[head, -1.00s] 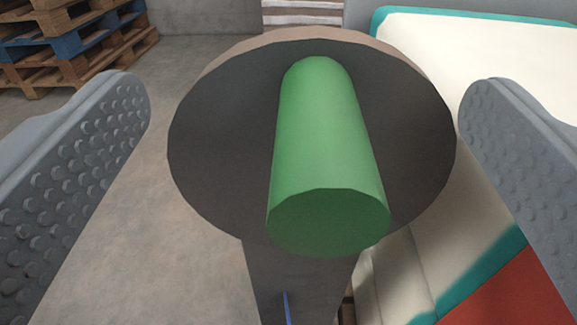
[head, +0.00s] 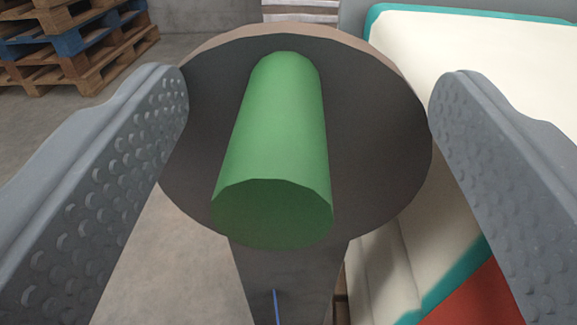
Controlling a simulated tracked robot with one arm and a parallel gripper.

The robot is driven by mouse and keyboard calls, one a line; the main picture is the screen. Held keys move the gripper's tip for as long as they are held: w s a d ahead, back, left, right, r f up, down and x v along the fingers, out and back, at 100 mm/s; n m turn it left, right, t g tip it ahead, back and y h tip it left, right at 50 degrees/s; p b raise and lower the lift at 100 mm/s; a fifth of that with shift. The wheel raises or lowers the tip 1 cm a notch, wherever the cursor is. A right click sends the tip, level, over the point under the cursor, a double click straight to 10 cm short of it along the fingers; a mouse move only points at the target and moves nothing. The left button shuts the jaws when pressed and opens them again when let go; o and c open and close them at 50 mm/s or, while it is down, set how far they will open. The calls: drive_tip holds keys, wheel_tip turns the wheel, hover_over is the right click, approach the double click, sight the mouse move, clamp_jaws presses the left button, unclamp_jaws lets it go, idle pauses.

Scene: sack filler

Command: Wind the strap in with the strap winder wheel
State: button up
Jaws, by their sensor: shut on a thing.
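The strap winder wheel (head: 375,150) is a dark round disc with a brownish rim, at the centre of the head view. A green cylindrical handle (head: 272,140) sticks out from its face towards me. My gripper (head: 312,90) has one finger at each side of the disc and is shut on the wheel, with the handle standing between the fingers, apart from both. The left finger hides part of the wheel's left edge. A dark post (head: 285,275) runs down below the wheel, with a thin blue line (head: 276,305), possibly the strap, on it.
Stacked wooden pallets (head: 75,45), some blue, stand at the back left. A large white sack-like thing with teal edging (head: 470,45) lies close at the right, with a red patch (head: 480,300) lower down. Bare concrete floor (head: 205,275) shows at the left.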

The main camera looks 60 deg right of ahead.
drive_tip(key=shift+s+d+f, duration=0.15)
drive_tip(key=shift+s+d, duration=0.2)
drive_tip(key=shift+s, duration=0.2)
drive_tip(key=c, duration=0.4)
drive_tip(key=shift+s+f, duration=0.1)
drive_tip(key=shift+d, duration=0.1)
drive_tip(key=shift+c, duration=0.3)
